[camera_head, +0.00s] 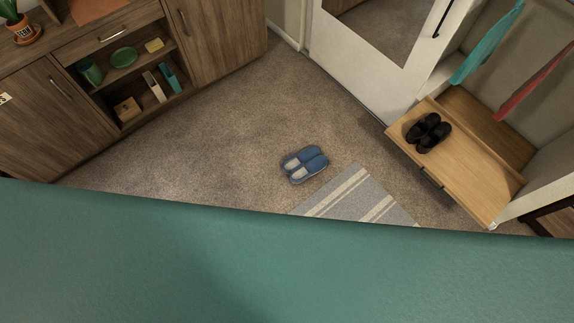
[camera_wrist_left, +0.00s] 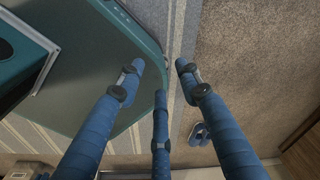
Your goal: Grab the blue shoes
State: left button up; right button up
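The blue shoes (camera_head: 314,160) are a pair of slip-ons with pale insides. They lie side by side on the carpet in the middle of the head view, just beyond the corner of a striped rug. They also show in the left wrist view (camera_wrist_left: 199,134), small and partly hidden beside the right-hand finger. My left gripper (camera_wrist_left: 160,75) has blue fingers spread apart with nothing between them. It is well away from the shoes and does not show in the head view. My right gripper is in neither view.
The striped rug (camera_head: 349,196) lies right of the shoes. A wooden bench (camera_head: 463,174) with black shoes (camera_head: 428,133) stands at right. A wooden cabinet (camera_head: 216,38) with shelves stands at upper left. A white door (camera_head: 375,66) is behind. Carpet (camera_head: 215,140) left of the shoes is clear.

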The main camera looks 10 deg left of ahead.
aim_at(304, 165)
jog(key=z, duration=0.7)
jog(key=i+j+z, duration=0.1)
jog(key=j+z, duration=0.25)
jog(key=i+j+z, duration=0.1)
jog(key=j+z, duration=0.55)
jog(key=j, duration=0.1)
